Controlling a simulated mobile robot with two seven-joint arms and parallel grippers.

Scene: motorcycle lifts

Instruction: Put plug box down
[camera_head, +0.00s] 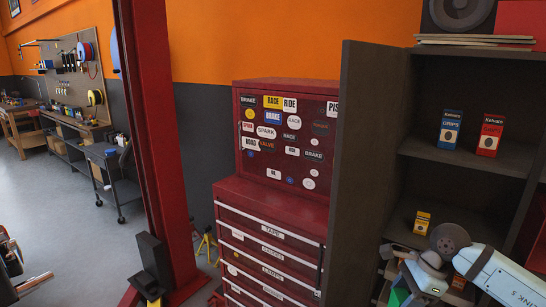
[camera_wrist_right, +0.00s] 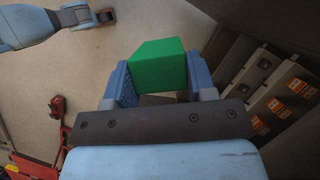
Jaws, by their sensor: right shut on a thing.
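My right gripper (camera_wrist_right: 160,80) is shut on a plain green box, the plug box (camera_wrist_right: 158,62), held between its two blue fingers. No label shows on the box in the right wrist view. In the head view my right arm reaches in from the lower right, in front of the dark cabinet's lower shelves, and a bit of the green box (camera_head: 399,292) shows at the bottom edge. Whether the box touches a shelf cannot be told. My left gripper is not in view.
The open dark cabinet (camera_head: 470,90) holds a blue box (camera_head: 450,129) and a red box (camera_head: 489,134) on one shelf. A yellow box (camera_head: 422,223) stands on the shelf below, and an orange box (camera_head: 459,281) lower down. The cabinet door (camera_head: 362,180) stands open beside a red tool chest (camera_head: 270,215).

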